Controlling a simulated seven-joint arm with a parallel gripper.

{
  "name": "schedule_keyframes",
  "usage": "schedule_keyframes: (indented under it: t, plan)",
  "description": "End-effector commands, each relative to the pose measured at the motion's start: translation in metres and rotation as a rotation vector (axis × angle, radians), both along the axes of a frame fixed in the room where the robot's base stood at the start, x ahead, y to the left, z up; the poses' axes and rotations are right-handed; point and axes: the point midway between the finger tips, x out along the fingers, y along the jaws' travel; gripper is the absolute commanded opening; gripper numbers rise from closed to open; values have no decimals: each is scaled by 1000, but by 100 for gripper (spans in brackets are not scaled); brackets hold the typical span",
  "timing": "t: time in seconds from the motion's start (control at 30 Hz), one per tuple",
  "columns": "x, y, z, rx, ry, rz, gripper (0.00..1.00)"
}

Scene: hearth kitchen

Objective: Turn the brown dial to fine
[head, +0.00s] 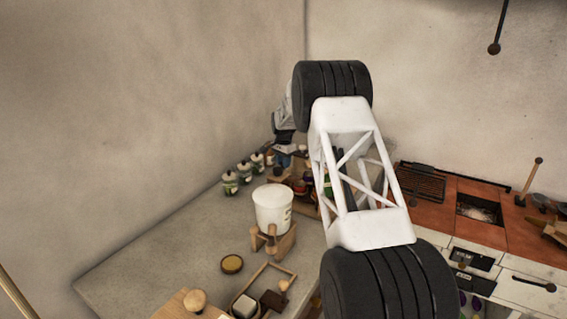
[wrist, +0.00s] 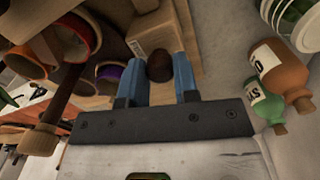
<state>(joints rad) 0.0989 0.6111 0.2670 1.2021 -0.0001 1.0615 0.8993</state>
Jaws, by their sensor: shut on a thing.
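The brown dial (wrist: 159,66) shows in the wrist view as a dark round knob on the front of a light wooden box (wrist: 160,37). The two blue fingers of my gripper (wrist: 158,75) stand on either side of the dial and are shut on it. The box carries faint markings that I cannot read, so I cannot tell which setting the dial is at. In the head view my gripper (head: 284,160) is small and far off at the back of the counter, partly behind my own arm. The dial cannot be made out there.
In the wrist view, a brown bottle (wrist: 281,66) and a green bottle (wrist: 264,104) are close on the right, and round containers (wrist: 70,38) on the left. In the head view, a white tub (head: 273,208) stands in front of my gripper, with several small jars (head: 230,182) along the wall.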

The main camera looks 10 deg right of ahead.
Motion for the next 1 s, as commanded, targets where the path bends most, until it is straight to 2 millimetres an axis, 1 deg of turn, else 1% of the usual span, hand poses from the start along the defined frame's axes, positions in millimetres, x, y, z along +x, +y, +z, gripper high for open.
schedule_keyframes:
  t: [0.2,0.23,0.3,0.4,0.77,0.87,1.0]
  plan:
    - [1,0,2,0,-2,0,4]
    - [1,0,2,0,-2,0,30]
    - [1,0,2,0,-2,0,40]
    - [0,0,1,0,-1,1,54]
    - [0,0,3,0,-1,1,54]
    - [0,0,8,0,-1,1,54]
    - [0,0,21,0,-1,1,54]
